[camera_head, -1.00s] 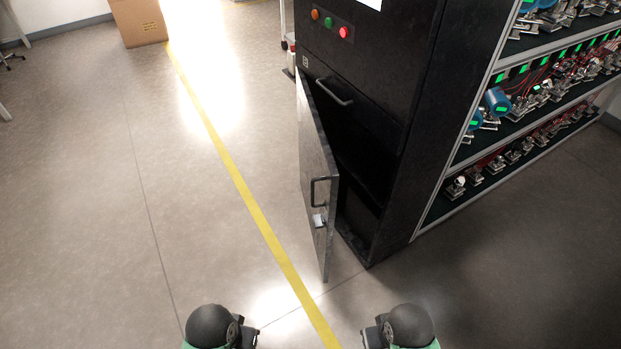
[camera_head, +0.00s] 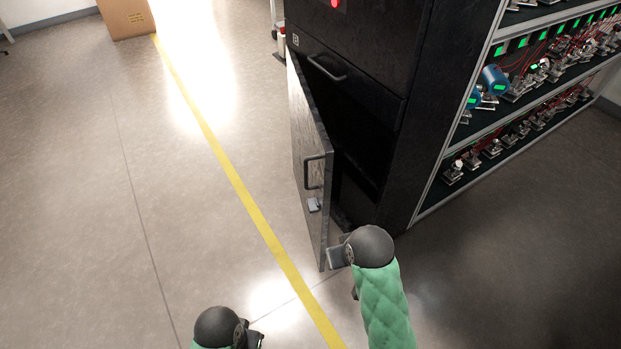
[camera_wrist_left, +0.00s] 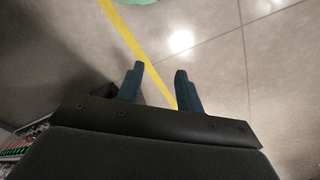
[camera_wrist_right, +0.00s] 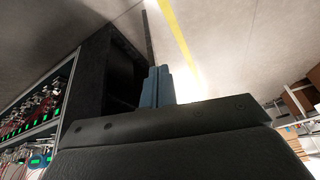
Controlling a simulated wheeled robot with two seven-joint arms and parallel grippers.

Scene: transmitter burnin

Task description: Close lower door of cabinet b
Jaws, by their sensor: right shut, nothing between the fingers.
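The black cabinet (camera_head: 405,150) has its lower door (camera_head: 309,165) standing open, swung out to the left, with a bar handle and a small light latch piece on its face. The dark opening (camera_head: 352,185) shows right of the door. My right gripper (camera_head: 337,258) is at the door's near, free edge, on its right side; I cannot tell whether they touch. Its fingers (camera_wrist_right: 157,86) are together and empty in the right wrist view. My left gripper (camera_head: 256,338) is low in the head view, clear of the door. Its fingers (camera_wrist_left: 159,76) are apart with nothing between them.
A shelf rack (camera_head: 480,140) with several small devices stands right of the cabinet. A yellow floor line (camera_head: 235,180) runs left of the door. A cardboard box (camera_head: 127,17) is at the far left. The floor on the left is clear.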

